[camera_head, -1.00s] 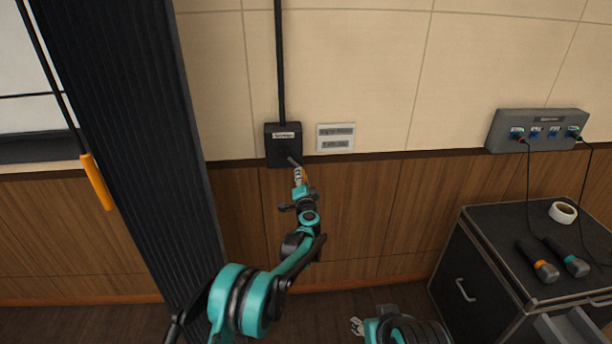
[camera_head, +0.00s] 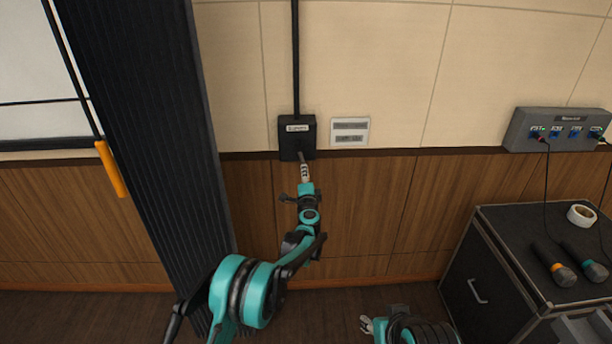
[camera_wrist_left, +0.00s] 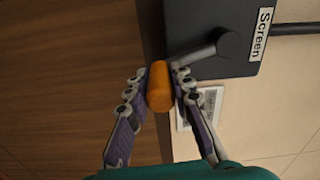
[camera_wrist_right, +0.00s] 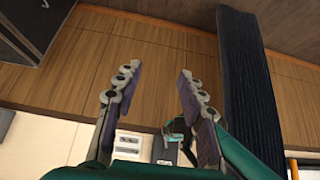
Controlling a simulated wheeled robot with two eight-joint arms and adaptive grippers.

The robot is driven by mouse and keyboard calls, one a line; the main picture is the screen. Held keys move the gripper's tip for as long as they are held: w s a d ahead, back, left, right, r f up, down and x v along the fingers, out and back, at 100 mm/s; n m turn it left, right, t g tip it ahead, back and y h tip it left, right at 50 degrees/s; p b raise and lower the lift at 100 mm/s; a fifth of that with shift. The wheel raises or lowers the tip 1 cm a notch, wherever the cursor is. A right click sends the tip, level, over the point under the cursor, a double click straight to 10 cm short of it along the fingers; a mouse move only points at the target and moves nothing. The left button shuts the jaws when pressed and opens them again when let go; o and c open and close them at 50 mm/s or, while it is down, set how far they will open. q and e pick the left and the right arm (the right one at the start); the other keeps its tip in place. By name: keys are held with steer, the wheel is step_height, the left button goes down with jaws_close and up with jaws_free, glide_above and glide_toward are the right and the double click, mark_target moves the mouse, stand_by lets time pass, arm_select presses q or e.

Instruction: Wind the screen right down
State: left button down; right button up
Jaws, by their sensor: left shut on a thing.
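A black winder box (camera_head: 297,138) labelled "Screen" is on the wall; its label side shows in the left wrist view (camera_wrist_left: 213,18). A grey crank arm (camera_wrist_left: 195,56) runs from its hub to an orange knob (camera_wrist_left: 159,88). My left gripper (camera_head: 305,174) is below the box, its fingers closed on both sides of the orange knob. The white screen (camera_head: 30,60) with a dark lower band is at the far left, partly out of view. My right gripper (camera_wrist_right: 158,78) is open and empty, low and away from the box.
A dark ribbed column (camera_head: 150,130) and a hanging rod with orange grip (camera_head: 112,170) stand between screen and winder. A black cabinet (camera_head: 490,240) with microphones and tape is at right.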

steer(key=shift+w, duration=0.1)
steer(key=c, duration=0.7)
steer(key=w+a+r+y, duration=0.1)
steer(key=w, duration=0.3)
steer(key=w+a+r+m+y, duration=0.1)
steer(key=w+a+r, duration=0.1)
steer(key=w, duration=0.2)
steer(key=w+a+r+m+y, duration=0.1)
steer(key=w+r, duration=0.1)
steer(key=w, duration=0.2)
steer(key=shift+w+a+r+y, duration=0.1)
steer(key=shift+w+a+y, duration=0.1)
steer(key=shift+w+y, duration=0.15)
jaws_close()
steer(key=w+d+m+t+y, duration=0.1)
steer(key=w+m+t+y, duration=0.35)
steer(key=w, duration=2.15)
steer(key=w+d+f+m+t+y, duration=0.1)
steer(key=w+d+f+m+y, duration=0.1)
steer(key=w+d+f+y, duration=0.5)
steer(key=w+a+h, duration=0.1)
steer(key=w+a, duration=0.2)
steer(key=a, duration=0.3)
steer(key=w+a+r+h, duration=0.1)
steer(key=w+a, duration=0.3)
steer(key=a, duration=0.2)
steer(key=shift+w+a+r, duration=0.15)
steer(key=shift+w+a, duration=0.05)
steer(key=shift+w, duration=0.1)
